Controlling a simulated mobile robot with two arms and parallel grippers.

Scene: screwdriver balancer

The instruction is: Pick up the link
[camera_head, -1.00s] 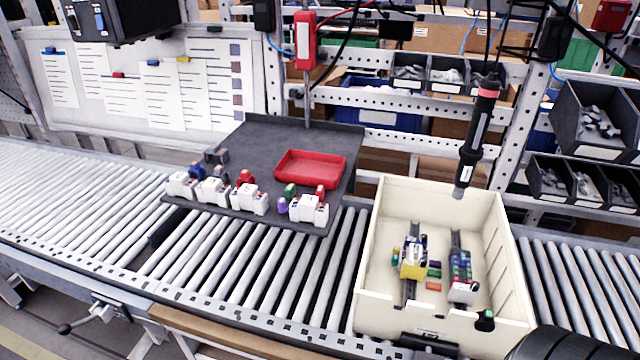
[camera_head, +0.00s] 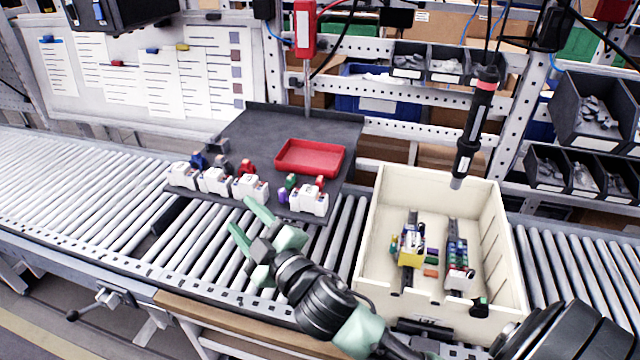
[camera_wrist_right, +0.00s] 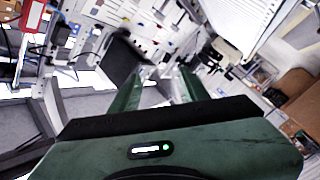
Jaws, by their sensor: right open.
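My right gripper (camera_head: 243,217) is open and empty above the rollers, in front of the dark work tray. Its two green fingers stand apart, and they also show in the right wrist view (camera_wrist_right: 157,75). I cannot tell which part is the link. White blocks (camera_head: 251,187) stand in a row along the front edge of the dark tray (camera_head: 262,133), with small blue, grey, red, green and purple pieces beside them. The gripper is apart from them. My left gripper is not in view.
A red tray (camera_head: 310,157) lies on the dark tray. A cream bin (camera_head: 380,215) to the right holds two rails with coloured parts. A black screwdriver (camera_head: 473,130) hangs over the bin's back. Bare rollers (camera_head: 70,185) run to the left.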

